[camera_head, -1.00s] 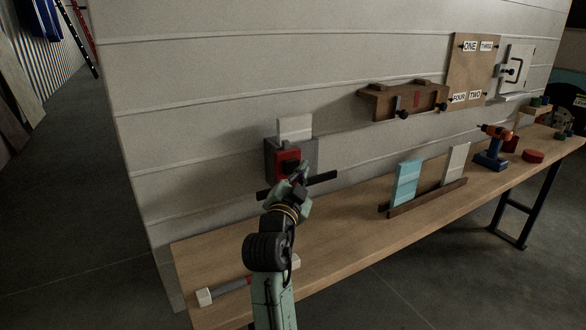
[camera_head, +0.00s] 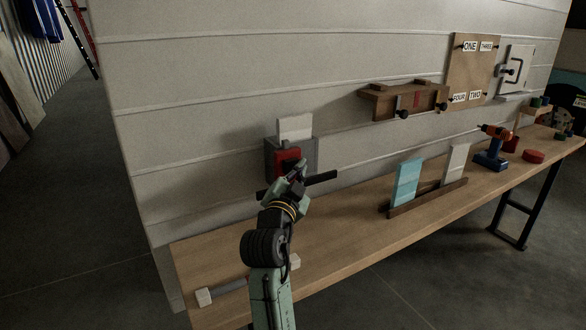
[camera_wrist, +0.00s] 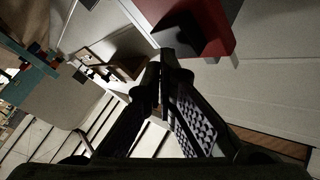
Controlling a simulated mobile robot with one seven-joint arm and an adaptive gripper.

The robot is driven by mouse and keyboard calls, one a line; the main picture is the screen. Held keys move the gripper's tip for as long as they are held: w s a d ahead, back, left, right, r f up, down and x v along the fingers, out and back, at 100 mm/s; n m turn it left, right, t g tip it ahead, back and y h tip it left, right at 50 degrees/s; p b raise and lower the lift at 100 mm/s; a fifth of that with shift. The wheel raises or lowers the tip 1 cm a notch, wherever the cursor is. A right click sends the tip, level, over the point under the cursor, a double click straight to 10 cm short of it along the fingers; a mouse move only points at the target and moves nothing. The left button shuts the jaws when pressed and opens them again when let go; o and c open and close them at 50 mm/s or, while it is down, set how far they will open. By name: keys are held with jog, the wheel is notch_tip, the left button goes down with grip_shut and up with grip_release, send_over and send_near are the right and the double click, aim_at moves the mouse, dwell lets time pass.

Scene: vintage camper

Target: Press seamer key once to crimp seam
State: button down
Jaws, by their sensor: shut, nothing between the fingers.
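The seamer is a grey box (camera_head: 309,150) on the wall with a red front plate (camera_head: 287,160) and a white sheet (camera_head: 295,127) standing up behind its top. In the wrist view the red plate (camera_wrist: 212,18) is at the top, with a dark block (camera_wrist: 188,32), apparently the key, on it. My gripper (camera_head: 301,165) is shut and empty in front of the box and partly hides the red plate. In the wrist view my gripper's tips (camera_wrist: 168,54) are close below the dark block; I cannot tell whether they touch.
A dark bar (camera_head: 322,179) runs sideways below the box. The wooden bench (camera_head: 335,235) carries a slotted rail (camera_head: 430,198) with blue and white panels, a drill (camera_head: 492,152) and a grey rod with white ends (camera_head: 228,289). A brown wall shelf (camera_head: 385,101) is to the right.

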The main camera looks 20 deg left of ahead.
jog(key=shift+w+a, duration=0.4)
jog(key=shift+a, duration=0.15)
dwell(0.7)
jog(key=shift+s+d, duration=0.1)
dwell(0.3)
jog(key=shift+s+d, duration=0.55)
jog(key=shift+d, duration=0.2)
jog(key=s+d, duration=0.1)
jog(key=d, duration=0.1)
jog(key=s+d, duration=0.2)
dwell(0.9)
